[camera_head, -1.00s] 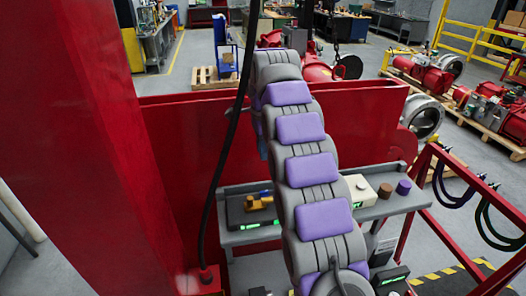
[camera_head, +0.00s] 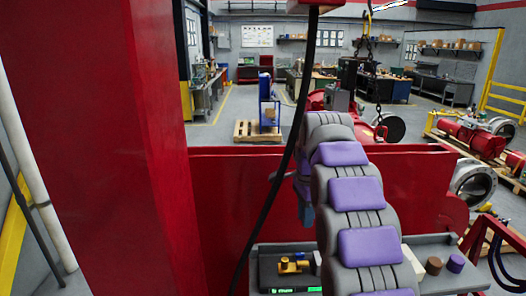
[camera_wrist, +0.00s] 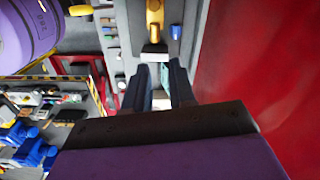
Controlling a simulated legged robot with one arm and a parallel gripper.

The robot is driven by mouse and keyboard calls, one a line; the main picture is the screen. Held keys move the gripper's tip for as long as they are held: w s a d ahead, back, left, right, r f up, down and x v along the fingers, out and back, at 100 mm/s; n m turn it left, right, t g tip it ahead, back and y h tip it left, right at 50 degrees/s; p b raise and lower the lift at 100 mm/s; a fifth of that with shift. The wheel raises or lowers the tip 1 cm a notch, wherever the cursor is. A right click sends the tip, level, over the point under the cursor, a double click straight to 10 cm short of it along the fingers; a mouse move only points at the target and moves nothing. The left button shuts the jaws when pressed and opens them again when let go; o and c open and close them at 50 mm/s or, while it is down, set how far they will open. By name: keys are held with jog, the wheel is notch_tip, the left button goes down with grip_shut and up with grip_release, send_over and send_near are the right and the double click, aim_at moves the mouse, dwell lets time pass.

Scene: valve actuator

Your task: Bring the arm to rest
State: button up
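My arm (camera_head: 360,215), grey with purple pads, rises from the bottom of the head view and bends over at its top beside the red panel (camera_head: 230,200). Its far end hangs mostly hidden behind the upper links. In the wrist view my gripper (camera_wrist: 157,82) has its two dark fingers apart, with nothing held between them. Beyond the fingers are a grey shelf and a yellow item (camera_wrist: 154,22). I see no contact between the fingers and the shelf.
A tall red post (camera_head: 110,150) fills the left, and a black cable (camera_head: 293,150) hangs near the arm. The grey shelf (camera_head: 450,285) holds a yellow part (camera_head: 291,266) and small blocks (camera_head: 434,265). Open floor and a pallet (camera_head: 258,131) lie beyond the panel.

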jog(key=s+f+n+b, duration=0.5)
jog(key=s+f, duration=0.5)
jog(key=s, duration=0.4)
jog(key=s+f+n+g+b, duration=0.1)
jog(key=s+f+n+b, duration=0.4)
jog(key=s+f+b, duration=0.4)
jog(key=s+f+n+b, duration=0.5)
jog(key=s+f, duration=0.7)
jog(key=s, duration=0.9)
jog(key=shift+n+g+b, duration=0.3)
jog(key=shift+n+b, duration=0.1)
jog(key=shift+b, duration=0.5)
